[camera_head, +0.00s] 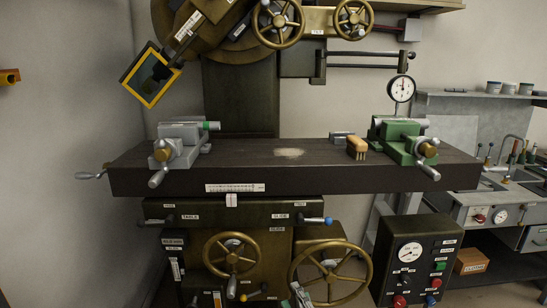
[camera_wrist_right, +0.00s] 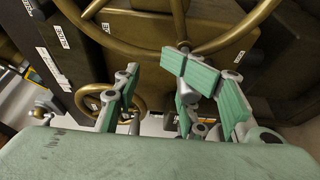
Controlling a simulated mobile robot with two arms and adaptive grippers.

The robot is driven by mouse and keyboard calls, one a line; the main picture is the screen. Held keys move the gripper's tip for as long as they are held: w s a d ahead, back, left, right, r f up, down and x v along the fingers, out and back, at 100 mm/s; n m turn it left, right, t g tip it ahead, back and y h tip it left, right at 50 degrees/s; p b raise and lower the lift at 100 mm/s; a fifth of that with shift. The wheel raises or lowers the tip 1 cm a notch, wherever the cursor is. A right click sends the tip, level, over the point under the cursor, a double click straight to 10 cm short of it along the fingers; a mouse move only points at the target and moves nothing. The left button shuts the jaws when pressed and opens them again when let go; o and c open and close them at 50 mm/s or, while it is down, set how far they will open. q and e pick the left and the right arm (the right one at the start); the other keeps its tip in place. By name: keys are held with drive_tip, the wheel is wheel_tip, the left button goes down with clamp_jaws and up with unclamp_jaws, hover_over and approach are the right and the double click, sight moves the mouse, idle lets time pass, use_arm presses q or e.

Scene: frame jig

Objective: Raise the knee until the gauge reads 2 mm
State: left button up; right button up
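A large brass handwheel (camera_head: 362,268) sits low on the front of the machine, below the long dark table (camera_head: 290,180). My right gripper (camera_head: 301,296) is at the wheel's lower left, partly cut off by the bottom edge. In the right wrist view its green-padded fingers (camera_wrist_right: 180,100) stand apart, with the wheel's rim and spokes (camera_wrist_right: 210,40) just beyond them. I cannot tell whether they touch the wheel. A white dial gauge (camera_head: 402,88) hangs above the table's right end; its reading is too small to tell. My left gripper is not in view.
A smaller handwheel (camera_head: 207,250) is left of the large one. A grey vise (camera_head: 182,140), a green vise (camera_head: 402,138) and a brush (camera_head: 356,148) are on the table. A control box (camera_head: 412,278) with a second dial and buttons stands at the right.

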sight(299, 308)
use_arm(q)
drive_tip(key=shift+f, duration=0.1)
use_arm(e)
drive_tip(key=shift+s+a+f, duration=0.1)
drive_tip(key=shift+s+f, duration=0.05)
drive_tip(key=shift+f, duration=0.2)
drive_tip(key=shift+f, duration=0.15)
drive_tip(key=shift+d+f+b, duration=0.25)
drive_tip(key=shift+f+b, duration=0.3)
drive_tip(key=shift+b, duration=0.05)
drive_tip(key=shift+d+f+b, duration=0.1)
drive_tip(key=shift+f+b, duration=0.4)
drive_tip(key=shift+f, duration=0.05)
drive_tip(key=shift+c, duration=0.3)
drive_tip(key=shift+d, duration=0.1)
drive_tip(key=c, duration=0.9)
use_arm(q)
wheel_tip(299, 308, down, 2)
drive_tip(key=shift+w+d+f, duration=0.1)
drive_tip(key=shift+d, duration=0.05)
use_arm(e)
clamp_jaws()
